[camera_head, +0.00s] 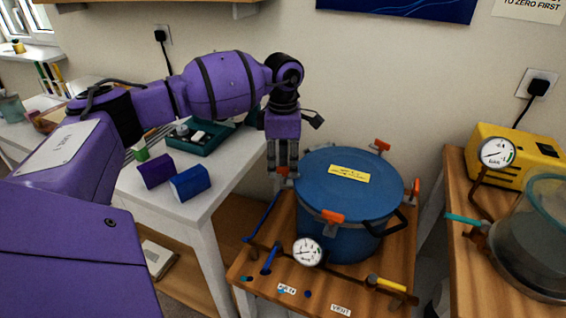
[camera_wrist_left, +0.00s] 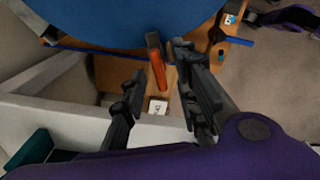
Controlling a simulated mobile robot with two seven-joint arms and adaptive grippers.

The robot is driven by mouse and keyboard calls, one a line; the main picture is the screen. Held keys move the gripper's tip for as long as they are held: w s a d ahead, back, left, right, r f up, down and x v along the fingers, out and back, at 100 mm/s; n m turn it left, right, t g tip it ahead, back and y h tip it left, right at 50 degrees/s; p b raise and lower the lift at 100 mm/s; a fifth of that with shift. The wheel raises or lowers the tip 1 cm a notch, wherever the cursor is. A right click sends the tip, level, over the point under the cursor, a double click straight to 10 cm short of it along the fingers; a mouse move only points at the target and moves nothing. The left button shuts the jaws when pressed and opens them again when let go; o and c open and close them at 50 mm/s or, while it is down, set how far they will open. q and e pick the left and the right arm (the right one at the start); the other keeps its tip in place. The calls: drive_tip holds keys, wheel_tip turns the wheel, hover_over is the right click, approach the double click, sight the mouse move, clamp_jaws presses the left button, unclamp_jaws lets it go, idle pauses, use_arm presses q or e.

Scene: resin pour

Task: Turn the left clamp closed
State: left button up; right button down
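The blue pressure pot (camera_head: 345,215) stands on a wooden stand, its lid held by orange-handled clamps. The left clamp (camera_head: 283,171) is at the lid's left edge. In the left wrist view its orange handle (camera_wrist_left: 157,65) sticks out from the pot's rim. My left gripper (camera_head: 283,168) points down over this clamp. In the wrist view the left gripper (camera_wrist_left: 160,87) is open, with a finger on each side of the handle and gaps showing. A dark and purple part at the wrist view's upper right looks like my right gripper (camera_wrist_left: 262,17); its fingers are unclear.
Other clamps sit at the pot's front (camera_head: 332,217), right (camera_head: 416,188) and back (camera_head: 381,146). A gauge (camera_head: 308,252), blue valve handle (camera_head: 270,259) and yellow-handled valve (camera_head: 386,284) lie before the pot. A white table (camera_head: 206,200) stands close left.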

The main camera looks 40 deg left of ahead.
sight(283, 167)
use_arm(q)
wheel_tip(283, 167, up, 12)
idle(0.4)
idle(0.5)
